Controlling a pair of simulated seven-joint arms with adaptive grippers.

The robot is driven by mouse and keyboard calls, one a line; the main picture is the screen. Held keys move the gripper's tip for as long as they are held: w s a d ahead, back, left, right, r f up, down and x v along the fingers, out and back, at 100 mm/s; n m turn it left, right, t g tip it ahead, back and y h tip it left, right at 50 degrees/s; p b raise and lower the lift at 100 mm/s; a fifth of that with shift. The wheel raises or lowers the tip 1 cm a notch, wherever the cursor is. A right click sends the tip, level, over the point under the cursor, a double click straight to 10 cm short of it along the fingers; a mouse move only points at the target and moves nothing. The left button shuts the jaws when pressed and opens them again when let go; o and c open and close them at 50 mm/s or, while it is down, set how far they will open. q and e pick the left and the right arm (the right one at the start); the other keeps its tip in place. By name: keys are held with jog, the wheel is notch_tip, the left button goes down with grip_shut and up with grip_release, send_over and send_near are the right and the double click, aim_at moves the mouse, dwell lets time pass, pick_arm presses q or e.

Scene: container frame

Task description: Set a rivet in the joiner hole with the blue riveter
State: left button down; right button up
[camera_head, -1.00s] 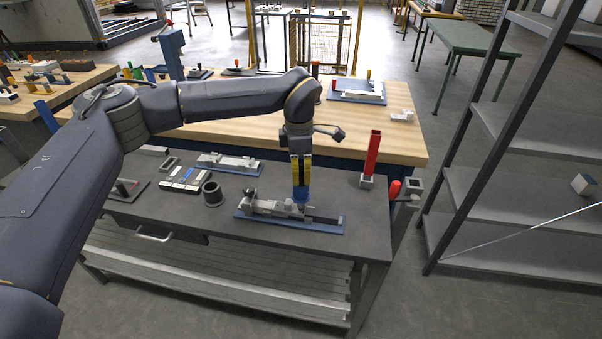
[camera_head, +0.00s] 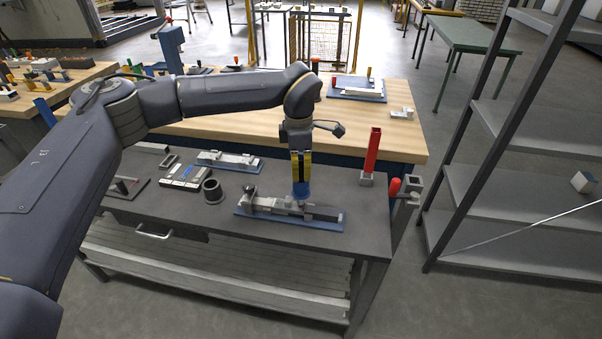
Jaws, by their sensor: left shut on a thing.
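My left gripper (camera_head: 301,174) points straight down over the front grey bench and is shut on the blue riveter (camera_head: 301,188). The riveter's lower end is at the top of a grey metal joiner fixture (camera_head: 270,206) that lies on a blue base plate (camera_head: 308,224). I cannot tell whether the tip touches the metal or is in the hole. The joiner hole and any rivet are hidden or too small to see. My right gripper is not in view.
A red upright post in a grey holder (camera_head: 371,155) stands right of the fixture. A dark cup (camera_head: 212,192), a black-and-white tray (camera_head: 184,177) and a second fixture on a blue plate (camera_head: 228,162) stand to its left. A steel shelf rack (camera_head: 510,190) is at the right.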

pick_arm(q)
jog(key=shift+r, duration=3.2)
jog(key=shift+f, duration=0.1)
